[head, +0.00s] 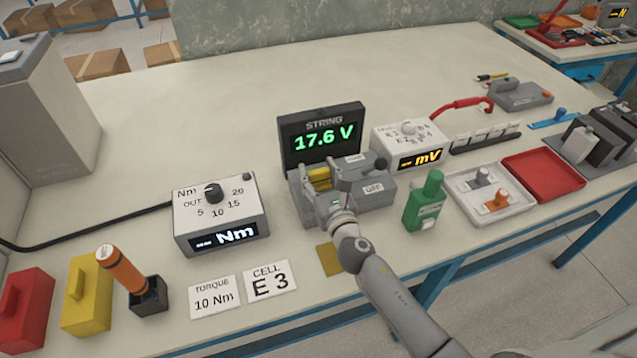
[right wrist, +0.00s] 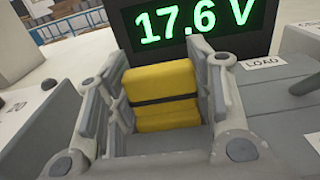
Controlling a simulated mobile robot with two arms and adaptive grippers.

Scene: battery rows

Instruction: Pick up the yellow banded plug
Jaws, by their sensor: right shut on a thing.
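The yellow banded plug (head: 318,177) is a yellow block at the left part of the grey unit (head: 374,199) below the STRING display. In the right wrist view the plug (right wrist: 162,80) shows a dark band across its middle. My right gripper (head: 326,190) reaches in from the front and is shut on the plug, with a finger on each side of it in the right wrist view (right wrist: 163,100). The plug's lower end is hidden, so I cannot tell whether it is seated or raised. My left gripper is not in view.
The display (head: 322,140) reads 17.6 V behind the plug. A torque box (head: 220,222) stands left, an mV meter (head: 408,143) right. A green bottle-like item (head: 425,205) stands close to my right arm. Cards (head: 270,281) lie in front. The table's back left is clear.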

